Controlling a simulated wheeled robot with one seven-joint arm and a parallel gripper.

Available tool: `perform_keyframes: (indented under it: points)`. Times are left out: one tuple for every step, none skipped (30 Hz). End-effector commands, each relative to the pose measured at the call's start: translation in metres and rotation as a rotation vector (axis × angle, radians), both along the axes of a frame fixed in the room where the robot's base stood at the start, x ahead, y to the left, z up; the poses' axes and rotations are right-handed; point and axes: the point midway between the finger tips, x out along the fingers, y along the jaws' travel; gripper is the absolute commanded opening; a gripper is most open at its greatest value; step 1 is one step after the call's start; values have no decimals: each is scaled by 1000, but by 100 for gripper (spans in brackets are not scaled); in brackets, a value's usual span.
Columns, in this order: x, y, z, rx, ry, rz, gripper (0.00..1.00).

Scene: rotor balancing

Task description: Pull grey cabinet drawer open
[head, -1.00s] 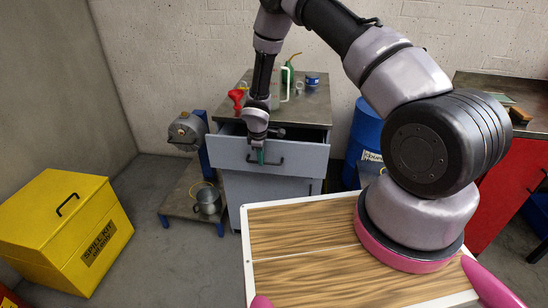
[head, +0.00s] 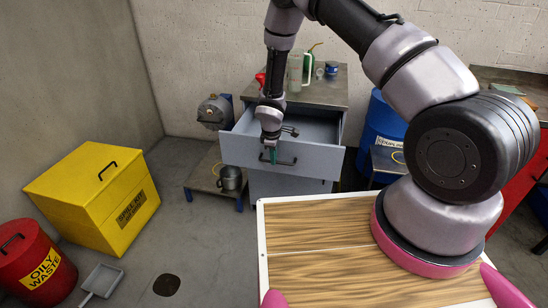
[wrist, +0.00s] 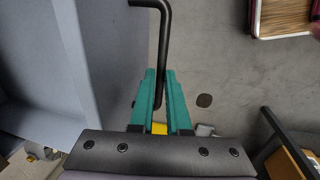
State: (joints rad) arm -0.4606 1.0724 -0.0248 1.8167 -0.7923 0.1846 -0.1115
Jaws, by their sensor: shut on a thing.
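The grey cabinet (head: 330,92) stands against the back wall. Its top drawer (head: 318,158) is pulled out, and the open inside (head: 318,130) shows between the front panel and the cabinet body. My gripper (head: 273,156) has green fingers and points down at the drawer front. It is shut on the dark bar handle (head: 289,162), near the handle's left part. In the wrist view the handle (wrist: 163,35) runs between the two green fingers (wrist: 158,100), with the grey drawer front (wrist: 80,45) to the left. The gripped stretch of handle is partly hidden.
A red funnel (head: 260,80), a clear jug (head: 294,72) and a blue tin (head: 331,68) stand on the cabinet top. A pot (head: 230,178) sits on a low stand left of the cabinet. A blue drum (head: 382,125) is at right. Yellow spill kit box (head: 95,195) stands left.

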Motion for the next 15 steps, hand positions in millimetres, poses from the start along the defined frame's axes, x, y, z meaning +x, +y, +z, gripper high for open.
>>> perform_keyframes:
  points:
    - [0,-1,0,-2,1,-1,0]
    - [0,-1,0,-2,1,-1,0]
    - [0,-1,0,-2,1,-2,0]
    - [0,-1,0,-2,1,-1,0]
    - [0,-1,0,-2,1,-2,0]
    - [0,-1,0,-2,1,-2,0]
    - [0,-1,0,-2,1,-2,0]
    - [0,-1,0,-2,1,-2,26]
    - [0,-1,0,-2,1,-1,42]
    - [0,-1,0,-2,1,-1,45]
    - [0,-1,0,-2,1,-1,45]
    - [0,-1,0,-1,0,-1,45]
    - [0,-1,0,-1,0,-1,45]
    - [0,-1,0,-1,0,-1,45]
    - [0,-1,0,-1,0,-1,45]
